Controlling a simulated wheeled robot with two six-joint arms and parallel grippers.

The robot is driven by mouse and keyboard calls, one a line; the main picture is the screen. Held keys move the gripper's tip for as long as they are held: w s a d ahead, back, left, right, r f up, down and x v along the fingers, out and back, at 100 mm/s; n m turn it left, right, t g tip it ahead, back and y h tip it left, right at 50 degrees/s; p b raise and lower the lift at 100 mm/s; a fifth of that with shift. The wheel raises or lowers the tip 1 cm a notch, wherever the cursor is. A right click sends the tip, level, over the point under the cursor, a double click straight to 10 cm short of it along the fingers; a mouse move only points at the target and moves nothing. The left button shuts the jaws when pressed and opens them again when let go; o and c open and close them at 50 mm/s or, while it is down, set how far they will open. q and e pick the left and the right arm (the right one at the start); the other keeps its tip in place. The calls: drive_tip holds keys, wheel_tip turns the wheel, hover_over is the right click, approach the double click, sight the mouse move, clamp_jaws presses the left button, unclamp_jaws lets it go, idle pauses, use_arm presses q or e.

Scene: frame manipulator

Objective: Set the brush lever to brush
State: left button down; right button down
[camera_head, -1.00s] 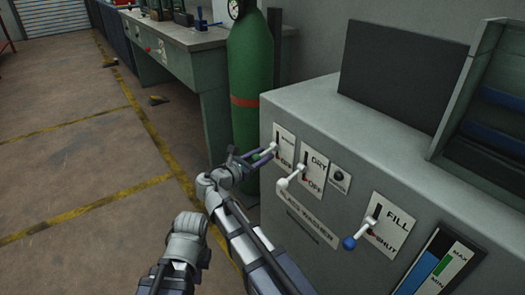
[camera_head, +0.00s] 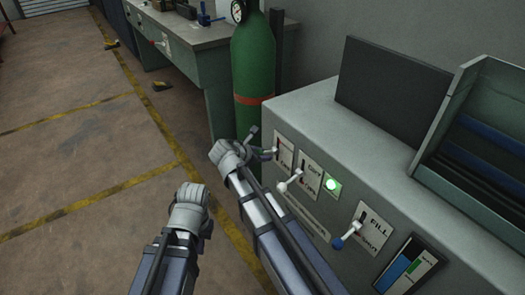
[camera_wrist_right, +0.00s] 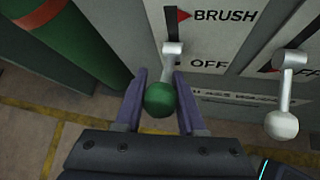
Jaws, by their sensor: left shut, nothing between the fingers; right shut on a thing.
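The brush lever (camera_wrist_right: 170,65) has a white stem and a green ball knob (camera_wrist_right: 160,98). Its plate (camera_wrist_right: 225,38) reads BRUSH above and OFF below. In the right wrist view the stem's base sits just above OFF, and the knob hangs below it. The plate also shows in the head view (camera_head: 285,158), where my gripper hides the knob. My right gripper (camera_wrist_right: 159,84) has a finger on each side of the knob and is shut on it. My left gripper (camera_head: 188,208) is low at left, shut and away from the panel; its fingers are hard to make out.
The DRY/OFF lever (camera_head: 290,182) with a white knob is close on the right. A round light (camera_head: 331,184) glows green. A blue-knobbed FILL/SHUT lever (camera_head: 347,236) is further right. A green gas cylinder (camera_head: 253,75) stands left of the machine.

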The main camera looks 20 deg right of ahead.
idle(0.4)
drive_tip(key=c, duration=0.5)
unclamp_jaws()
drive_tip(key=p+v, duration=0.4)
drive_tip(key=v, duration=0.3)
drive_tip(key=shift+s+a+r+p, duration=0.15)
drive_tip(key=shift+a+r+p, duration=0.05)
drive_tip(key=shift+r+p, duration=0.15)
